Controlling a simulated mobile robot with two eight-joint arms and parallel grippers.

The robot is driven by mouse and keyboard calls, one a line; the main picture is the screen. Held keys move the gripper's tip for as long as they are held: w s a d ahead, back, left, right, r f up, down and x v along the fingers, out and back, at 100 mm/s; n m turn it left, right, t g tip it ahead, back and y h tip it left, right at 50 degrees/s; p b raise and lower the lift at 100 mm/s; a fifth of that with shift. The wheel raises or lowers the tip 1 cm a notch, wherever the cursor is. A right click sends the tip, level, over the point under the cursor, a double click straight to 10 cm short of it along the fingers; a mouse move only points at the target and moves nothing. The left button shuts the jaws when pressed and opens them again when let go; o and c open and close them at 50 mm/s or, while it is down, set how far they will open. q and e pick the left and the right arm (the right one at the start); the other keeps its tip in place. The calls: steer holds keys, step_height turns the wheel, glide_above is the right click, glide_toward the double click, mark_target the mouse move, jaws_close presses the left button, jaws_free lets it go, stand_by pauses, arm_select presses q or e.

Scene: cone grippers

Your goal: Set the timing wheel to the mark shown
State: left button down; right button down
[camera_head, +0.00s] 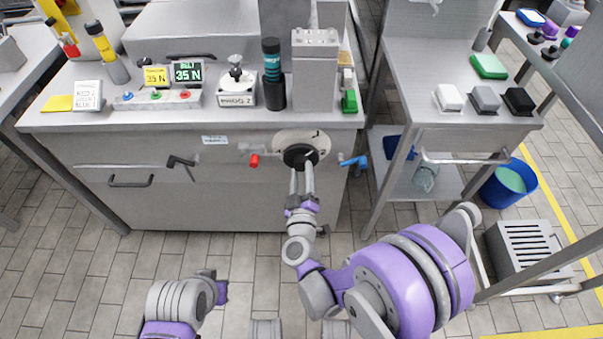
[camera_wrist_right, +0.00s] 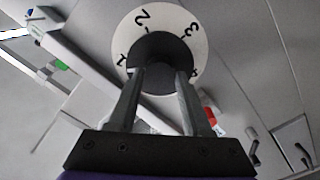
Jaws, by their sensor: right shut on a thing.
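The timing wheel (camera_head: 283,139) is a pale round dial with a dark hub on the front of the grey machine. In the right wrist view the dial (camera_wrist_right: 168,22) shows black figures 1, 2, 3 and 4 around its rim. My right gripper (camera_head: 302,168) is shut on the dark hub, one finger on each side, and hides its lower part. Both fingers (camera_wrist_right: 158,75) also show in the right wrist view. Which figure meets a pointer cannot be told.
A red handle (camera_head: 254,161) and a blue lever (camera_head: 353,161) flank the dial. A black crank handle (camera_head: 180,163) is farther left.

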steer(key=shift+c, duration=1.7)
jaws_free()
steer(key=s+b, duration=0.1)
steer(key=s, duration=1)
steer(key=shift+w, duration=0.1)
